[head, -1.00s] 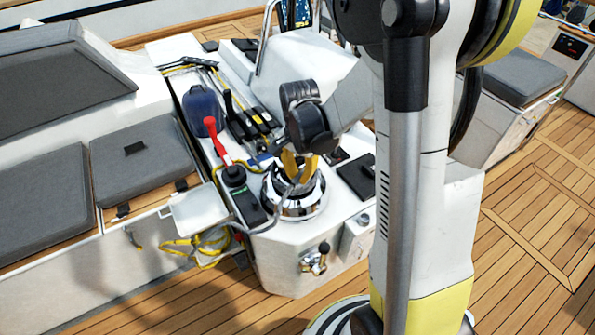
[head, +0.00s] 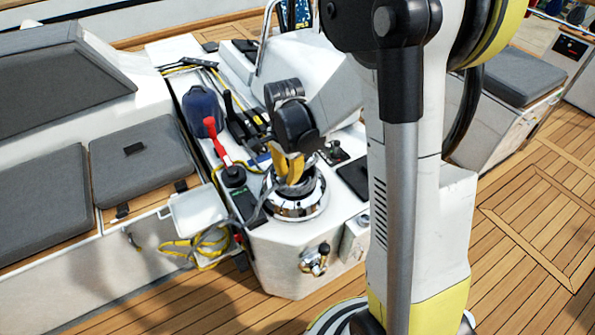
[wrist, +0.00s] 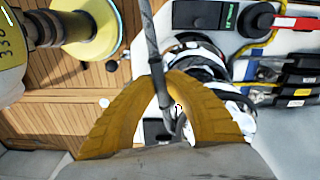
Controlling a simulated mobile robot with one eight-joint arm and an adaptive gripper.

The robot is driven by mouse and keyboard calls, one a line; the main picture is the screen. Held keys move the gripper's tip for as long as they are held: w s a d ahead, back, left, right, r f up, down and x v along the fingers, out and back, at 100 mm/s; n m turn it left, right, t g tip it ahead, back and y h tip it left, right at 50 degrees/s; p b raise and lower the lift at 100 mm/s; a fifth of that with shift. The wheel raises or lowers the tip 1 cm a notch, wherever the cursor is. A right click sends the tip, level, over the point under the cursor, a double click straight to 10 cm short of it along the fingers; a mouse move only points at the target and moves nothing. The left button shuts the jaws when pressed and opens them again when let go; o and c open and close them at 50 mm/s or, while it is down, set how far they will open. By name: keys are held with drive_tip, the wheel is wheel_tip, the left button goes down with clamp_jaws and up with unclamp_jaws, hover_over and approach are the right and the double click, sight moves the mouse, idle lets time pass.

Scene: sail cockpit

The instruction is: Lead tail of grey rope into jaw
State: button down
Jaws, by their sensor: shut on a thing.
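My gripper (head: 289,172) is above the chrome winch (head: 305,204), its yellow fingers hiding part of the winch top. In the wrist view the fingers (wrist: 160,82) are closed on the grey rope (wrist: 148,38), which passes between their tips. A short end of rope shows below the tips. In the head view the grey rope (head: 261,203) curves down the winch's left side. The chrome winch also shows behind the fingers in the wrist view (wrist: 207,58). I cannot make out the jaw clearly, nor whether the rope touches it.
A red-handled lever (head: 218,141) stands left of the winch, by a dark blue rounded object (head: 202,108). Coiled yellow rope (head: 207,243) hangs at the lower left. A white panel (head: 198,208) juts out there. Teak deck lies open at the right (head: 535,215).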

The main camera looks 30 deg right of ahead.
drive_tip(key=shift+w+a+m, duration=0.85)
drive_tip(key=shift+a+m, duration=0.05)
drive_tip(key=shift+m, duration=0.3)
drive_tip(key=c, duration=0.8)
unclamp_jaws()
drive_tip(key=shift+c, duration=0.2)
drive_tip(key=shift+d, duration=0.1)
drive_tip(key=shift+r, duration=0.1)
wheel_tip(320, 180, up, 9)
drive_tip(key=p, duration=0.5)
drive_tip(key=shift+p, duration=0.4)
drive_tip(key=s+a+r+n+t+b, duration=0.2)
drive_tip(key=s+n+t+b, duration=0.1)
drive_tip(key=s+n, duration=0.4)
drive_tip(key=s+a+r+n+t+b, duration=0.2)
drive_tip(key=s+n, duration=0.5)
drive_tip(key=n, duration=0.4)
drive_tip(key=r+t+b, duration=0.1)
drive_tip(key=t+b, duration=0.1)
drive_tip(key=b, duration=0.1)
drive_tip(key=shift+s+a, duration=0.3)
drive_tip(key=shift+s, duration=0.1)
